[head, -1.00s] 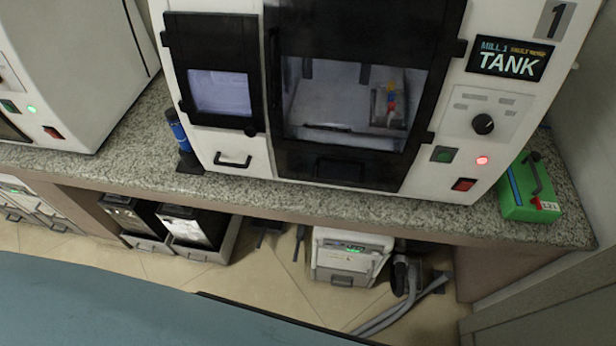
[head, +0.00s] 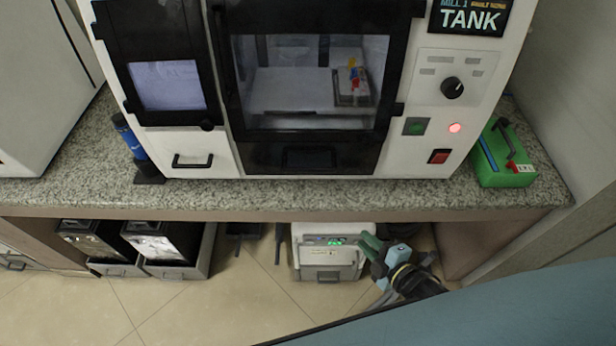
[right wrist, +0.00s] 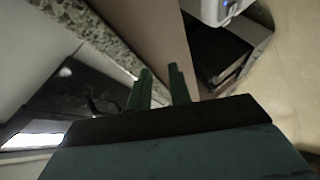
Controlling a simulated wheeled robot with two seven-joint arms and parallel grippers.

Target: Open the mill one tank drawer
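The mill one machine (head: 398,150) is a white cabinet with black door frames and a "MILL 1 TANK" sign (head: 470,14), standing on the counter in the head view. A white drawer front (head: 190,152) with a black bar handle (head: 192,162) sits at its lower left and looks shut. My right gripper (head: 368,243) is low in the head view, in front of the space under the counter, below and right of that drawer. In the right wrist view its two green fingers (right wrist: 160,80) are apart with nothing between them. My left gripper is not in view.
A speckled counter (head: 300,198) runs below the machine. A green case (head: 500,155) stands at its right and a blue bottle (head: 130,140) at its left. Under it are black bins (head: 160,245) and a white unit (head: 325,255) with a green display. The floor in front looks clear.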

